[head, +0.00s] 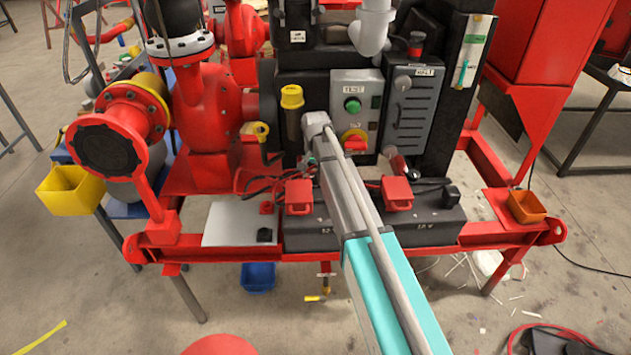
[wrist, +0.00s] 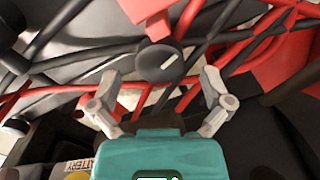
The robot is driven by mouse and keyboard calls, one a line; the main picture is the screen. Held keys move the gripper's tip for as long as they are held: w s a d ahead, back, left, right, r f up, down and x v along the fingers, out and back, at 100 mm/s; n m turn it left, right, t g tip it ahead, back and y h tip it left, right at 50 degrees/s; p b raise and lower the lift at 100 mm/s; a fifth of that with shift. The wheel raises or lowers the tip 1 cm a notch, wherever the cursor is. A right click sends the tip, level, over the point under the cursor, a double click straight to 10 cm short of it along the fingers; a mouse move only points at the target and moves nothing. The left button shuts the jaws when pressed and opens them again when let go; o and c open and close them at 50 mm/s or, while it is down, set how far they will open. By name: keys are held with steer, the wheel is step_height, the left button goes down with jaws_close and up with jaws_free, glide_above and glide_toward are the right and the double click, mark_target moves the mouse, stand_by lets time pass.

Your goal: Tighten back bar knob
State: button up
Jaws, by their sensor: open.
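A round black knob (wrist: 160,62) with a white pointer line shows in the wrist view, beyond and between my fingertips. My gripper (wrist: 160,80) is open, with one grey finger on each side of the knob's near edge. I see no finger touching it, and the remaining distance is hard to judge. In the head view my gripper (head: 311,162) is partly visible behind my arm, low behind the black batteries. I cannot make out this knob in the head view; my arm and the cables cover that area.
Red and black cables (wrist: 60,92) cross all around the knob, close to my fingers. Red terminal covers (head: 298,196) stand on the batteries (head: 432,217). A grey panel (head: 355,98) with a green button and a red switch is behind. A yellow-capped post (head: 292,98) stands left.

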steer(key=shift+f+b, duration=0.5)
steer(key=shift+f, duration=0.2)
steer(key=c, duration=1.1)
steer(key=shift+c, duration=0.2)
steer(key=shift+n, duration=0.4)
steer(key=n, duration=1.2)
